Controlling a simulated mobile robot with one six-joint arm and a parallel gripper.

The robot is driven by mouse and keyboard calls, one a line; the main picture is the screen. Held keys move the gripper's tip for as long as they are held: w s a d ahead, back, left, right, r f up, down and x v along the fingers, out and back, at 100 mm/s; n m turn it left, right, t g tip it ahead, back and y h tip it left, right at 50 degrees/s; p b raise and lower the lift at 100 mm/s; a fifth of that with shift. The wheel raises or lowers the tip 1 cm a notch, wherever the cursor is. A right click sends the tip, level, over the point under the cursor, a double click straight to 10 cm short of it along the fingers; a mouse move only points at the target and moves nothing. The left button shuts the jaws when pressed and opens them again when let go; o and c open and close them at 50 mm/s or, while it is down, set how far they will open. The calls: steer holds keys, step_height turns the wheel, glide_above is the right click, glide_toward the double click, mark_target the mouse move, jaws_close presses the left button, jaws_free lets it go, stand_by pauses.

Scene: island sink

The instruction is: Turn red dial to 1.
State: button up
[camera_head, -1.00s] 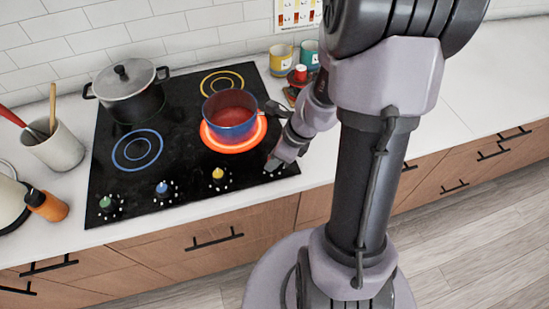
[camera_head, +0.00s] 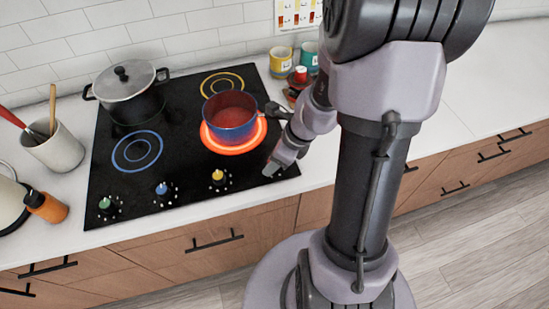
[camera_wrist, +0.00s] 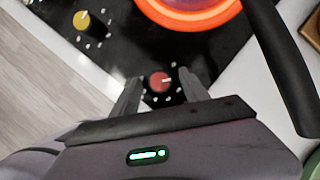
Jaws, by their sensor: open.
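The red dial (camera_wrist: 160,82) shows in the wrist view, a round red knob with a pale pointer mark and white dots around it on the black stovetop. My gripper (camera_wrist: 158,88) is open, with one finger on each side of the dial; I cannot tell whether they touch it. In the head view my gripper (camera_head: 272,168) is at the stove's front right corner and hides the red dial. The stovetop (camera_head: 185,190) is black glass. A burner ring glows orange-red under a blue pot (camera_head: 230,125) with a red inside.
Yellow (camera_head: 218,176), blue (camera_head: 162,189) and green (camera_head: 105,203) dials line the stove's front edge. A lidded pot (camera_head: 128,90) stands at the back left. The dark pot handle (camera_wrist: 283,65) reaches close to my gripper. Cups and a red-topped item (camera_head: 299,74) stand behind my arm.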

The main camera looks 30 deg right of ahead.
steer(key=shift+r, duration=0.1)
steer(key=p+v, duration=0.9)
steer(key=v, duration=0.8)
steer(key=shift+r, duration=0.1)
steer(key=s+a+r+n+t+b, duration=0.1)
steer(key=s+a+n+b, duration=0.1)
steer(key=a+n+b, duration=0.3)
steer(key=s+a+r+n+t+b, duration=0.1)
steer(key=a+n+b, duration=0.5)
steer(key=a+n, duration=0.7)
steer(key=s+r+n, duration=0.1)
steer(key=s+n, duration=0.1)
steer(key=n, duration=0.5)
steer(key=shift+s+a+r+h, duration=0.3)
steer(key=shift+a, duration=0.1)
